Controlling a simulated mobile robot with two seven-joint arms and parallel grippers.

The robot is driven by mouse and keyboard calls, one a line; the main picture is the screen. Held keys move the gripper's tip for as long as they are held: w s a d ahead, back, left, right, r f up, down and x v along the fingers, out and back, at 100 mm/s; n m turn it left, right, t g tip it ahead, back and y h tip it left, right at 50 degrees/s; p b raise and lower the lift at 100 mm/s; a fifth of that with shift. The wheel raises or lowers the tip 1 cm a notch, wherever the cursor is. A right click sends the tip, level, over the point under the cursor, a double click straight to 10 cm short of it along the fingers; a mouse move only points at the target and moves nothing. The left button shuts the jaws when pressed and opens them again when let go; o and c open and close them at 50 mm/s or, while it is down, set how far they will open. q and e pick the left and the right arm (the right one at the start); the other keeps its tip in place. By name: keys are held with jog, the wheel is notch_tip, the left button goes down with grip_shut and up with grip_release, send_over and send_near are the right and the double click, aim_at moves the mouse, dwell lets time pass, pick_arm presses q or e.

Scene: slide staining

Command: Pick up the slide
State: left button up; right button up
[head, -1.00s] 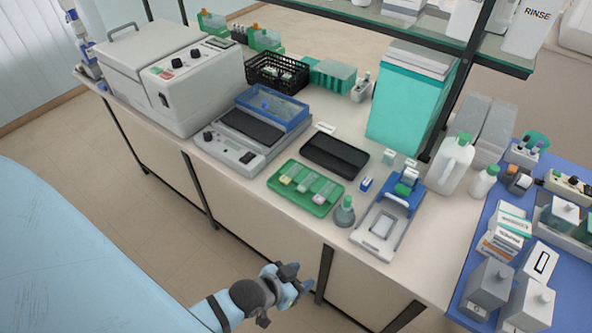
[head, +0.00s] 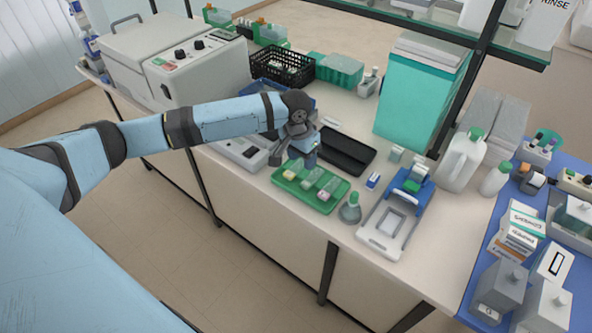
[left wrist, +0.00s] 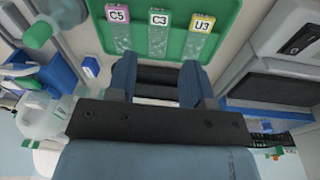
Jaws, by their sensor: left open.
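Three glass slides lie side by side in a green tray (head: 325,209) on the bench. My left gripper (head: 304,160) hangs above the tray's far edge in the head view. In the left wrist view, this gripper (left wrist: 158,72) is open and empty. Its fingers point towards the tray with the C3 slide roughly between them. My right gripper is not in view.
A black tray (head: 350,152) lies just behind the green tray. A small green-capped flask (head: 350,211) and a blue-and-white device (head: 382,235) stand to the right. A grey instrument (head: 238,150) is on the left, partly behind my arm. A teal box (head: 418,95) stands behind.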

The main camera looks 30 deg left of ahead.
pick_arm(q)
jog(key=a+r+n+g+y, duration=0.1)
jog(key=a+r, duration=0.3)
jog(key=a, duration=0.1)
send_over(288, 175)
notch_tip(288, 175, down, 8)
jog(key=shift+w+d+f+p, duration=0.15)
jog(key=shift+f+p, duration=0.1)
jog(key=shift+p, duration=0.05)
jog(key=shift+f+p, duration=0.5)
jog(key=shift+f, duration=2.15)
jog(key=c, duration=0.7)
jog(key=shift+r, duration=0.1)
